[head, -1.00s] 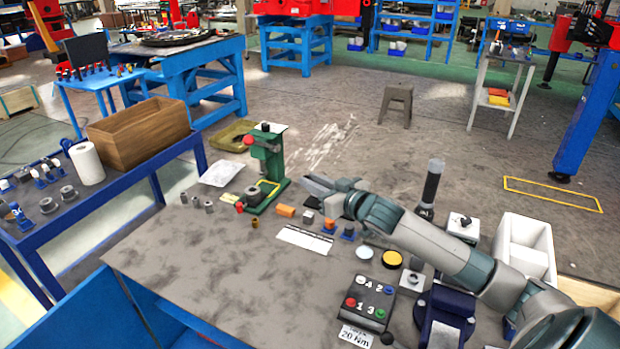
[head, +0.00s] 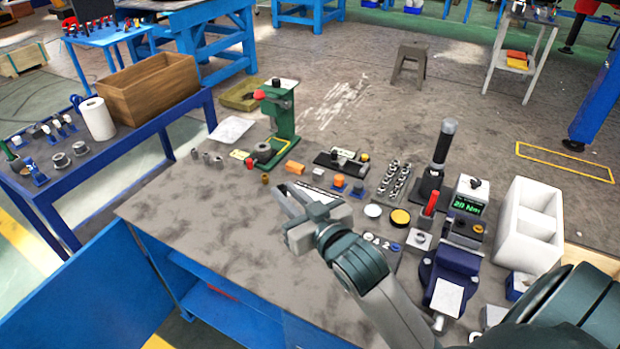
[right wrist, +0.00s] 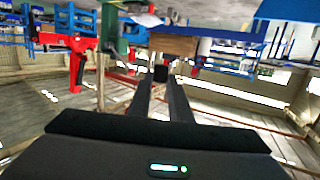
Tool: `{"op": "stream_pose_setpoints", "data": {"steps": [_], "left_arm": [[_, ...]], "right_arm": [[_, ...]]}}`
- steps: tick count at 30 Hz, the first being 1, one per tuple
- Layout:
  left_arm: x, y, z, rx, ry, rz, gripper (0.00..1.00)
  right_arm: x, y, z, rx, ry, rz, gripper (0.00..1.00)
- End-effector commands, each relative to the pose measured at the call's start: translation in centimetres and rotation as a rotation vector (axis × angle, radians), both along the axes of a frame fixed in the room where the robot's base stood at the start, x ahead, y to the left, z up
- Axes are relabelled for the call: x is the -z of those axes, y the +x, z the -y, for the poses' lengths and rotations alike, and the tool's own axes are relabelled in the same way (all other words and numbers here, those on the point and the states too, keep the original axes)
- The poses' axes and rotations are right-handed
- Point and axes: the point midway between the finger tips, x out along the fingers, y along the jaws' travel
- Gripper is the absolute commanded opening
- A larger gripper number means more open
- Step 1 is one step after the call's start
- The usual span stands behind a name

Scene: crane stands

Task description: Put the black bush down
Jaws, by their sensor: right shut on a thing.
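My right gripper (head: 279,192) is over the grey bench top (head: 210,225), left of the bench's row of small parts. In the right wrist view its two long dark fingers are shut on a small black bush (right wrist: 161,73) at their tips. In the head view I cannot make out the bush at the fingertips. How high it is held above the bench is hard to tell. My left gripper is not in view.
A green press (head: 281,112) stands at the bench's back, with several small grey bushes (head: 207,158) left of it. A white bin (head: 528,222) and a blue fixture (head: 450,278) stand at the right. The bench's front left is clear.

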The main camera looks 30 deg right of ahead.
Motion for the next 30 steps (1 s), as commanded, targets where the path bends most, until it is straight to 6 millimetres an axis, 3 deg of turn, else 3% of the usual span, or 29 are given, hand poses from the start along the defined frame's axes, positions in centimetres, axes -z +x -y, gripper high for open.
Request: {"op": "stream_pose_setpoints", "data": {"steps": [3,10,30], "left_arm": [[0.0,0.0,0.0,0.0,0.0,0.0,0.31],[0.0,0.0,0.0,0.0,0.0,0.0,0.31],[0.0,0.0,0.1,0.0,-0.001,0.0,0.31]], "right_arm": [[-0.1,0.0,-2.2,0.007,0.007,0.001,0.0],[-0.3,0.0,-4.6,0.017,0.004,0.001,0.0],[-0.3,0.0,-4.9,0.019,-0.001,0.0,0.0]]}}
